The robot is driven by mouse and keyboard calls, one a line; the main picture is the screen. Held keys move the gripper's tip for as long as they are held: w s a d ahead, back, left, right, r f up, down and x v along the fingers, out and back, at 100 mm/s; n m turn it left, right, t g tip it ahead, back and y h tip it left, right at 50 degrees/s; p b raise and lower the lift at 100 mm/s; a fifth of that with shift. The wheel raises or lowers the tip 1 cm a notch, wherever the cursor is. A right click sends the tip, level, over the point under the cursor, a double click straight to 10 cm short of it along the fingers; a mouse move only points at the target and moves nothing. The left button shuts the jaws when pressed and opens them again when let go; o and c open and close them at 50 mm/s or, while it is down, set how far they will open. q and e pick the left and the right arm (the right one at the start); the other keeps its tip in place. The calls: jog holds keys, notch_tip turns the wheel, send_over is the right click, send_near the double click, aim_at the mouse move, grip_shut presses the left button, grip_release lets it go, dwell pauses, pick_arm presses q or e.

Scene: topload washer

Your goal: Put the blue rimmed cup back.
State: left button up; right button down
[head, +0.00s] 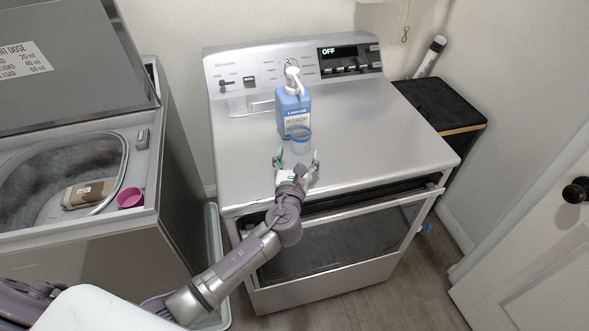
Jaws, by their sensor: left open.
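The blue rimmed cup (300,141), clear with a blue ring at its top, stands upright on the silver dryer top, in front of the blue detergent bottle (293,108). My left gripper (297,159) is open at the cup's near side, with one finger to the left of the cup and one to the right. The cup's lower part is partly hidden by the gripper, and I cannot tell whether the fingers touch it. My right gripper is not in view.
The dryer top (400,145) is clear to the right. The open topload washer on the left has a pink cup (130,198) on its rim and a brown and white item (88,193) at its opening. A dark box (440,103) stands right of the dryer.

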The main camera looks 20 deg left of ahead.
pick_arm(q)
jog(key=v, duration=0.6)
jog(key=shift+s+b, duration=0.3)
